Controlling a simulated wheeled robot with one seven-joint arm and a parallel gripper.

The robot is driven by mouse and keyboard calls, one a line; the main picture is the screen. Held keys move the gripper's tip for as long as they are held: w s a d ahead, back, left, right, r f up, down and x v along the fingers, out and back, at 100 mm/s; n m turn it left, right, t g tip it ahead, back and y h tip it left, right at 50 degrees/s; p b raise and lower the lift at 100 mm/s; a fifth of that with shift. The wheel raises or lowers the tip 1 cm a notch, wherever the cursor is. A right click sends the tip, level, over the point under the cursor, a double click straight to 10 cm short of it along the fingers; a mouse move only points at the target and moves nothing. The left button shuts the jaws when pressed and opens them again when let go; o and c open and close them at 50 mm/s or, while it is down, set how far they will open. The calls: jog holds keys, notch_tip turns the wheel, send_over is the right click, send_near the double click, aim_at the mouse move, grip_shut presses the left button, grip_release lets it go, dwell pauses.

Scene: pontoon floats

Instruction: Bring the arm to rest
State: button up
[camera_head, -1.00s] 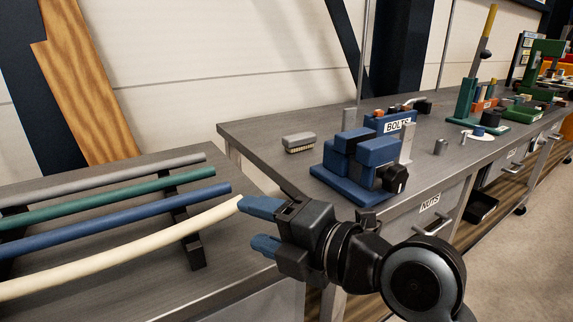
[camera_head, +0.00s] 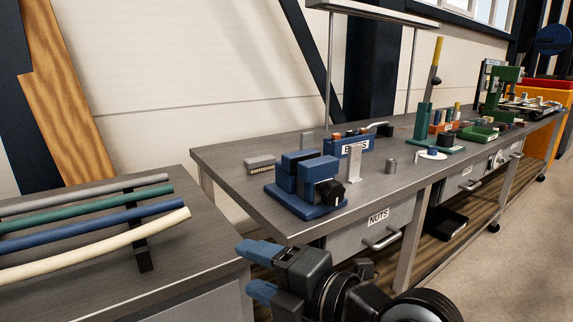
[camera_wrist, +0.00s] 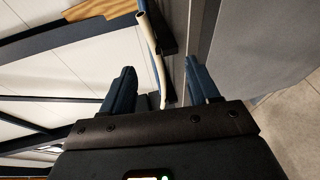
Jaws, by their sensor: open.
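My gripper (camera_head: 250,271) is at the lower middle of the head view, with its two blue fingers apart and nothing between them. It is in front of the gap between the left bench (camera_head: 215,235) and the long bench (camera_head: 232,172). In the wrist view my gripper (camera_wrist: 160,92) also shows open and empty. Beyond its fingers a cream tube (camera_wrist: 148,35) is visible, apart from them.
Grey, green, blue and cream tubes (camera_head: 100,245) lie on a rack on the left bench. A blue vise (camera_head: 305,190) and a BOLTS bin (camera_head: 352,150) stand on the long bench. A NUTS drawer (camera_head: 375,225) is below. Open floor (camera_head: 520,240) lies at right.

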jog(key=s+d+f+m+t+h+p, duration=0.35)
jog(key=s+d+f+m+h, duration=0.45)
jog(key=s+d+f+m, duration=0.75)
jog(key=s+d+r+m+h, duration=0.1)
jog(key=s+d+r+m, duration=0.2)
jog(key=s, duration=0.4)
jog(key=s+d+r+m+t+h+p, duration=0.1)
jog(key=s+d+r+m+h, duration=0.1)
jog(key=s+m, duration=0.3)
jog(key=s+d+r+m+h+p, duration=0.1)
jog(key=s+d+r+m, duration=0.3)
jog(key=s, duration=0.5)
jog(key=shift+s+d+m, duration=0.35)
jog(key=shift+m, duration=0.2)
jog(key=shift+t, duration=0.25)
jog(key=shift+c, duration=0.2)
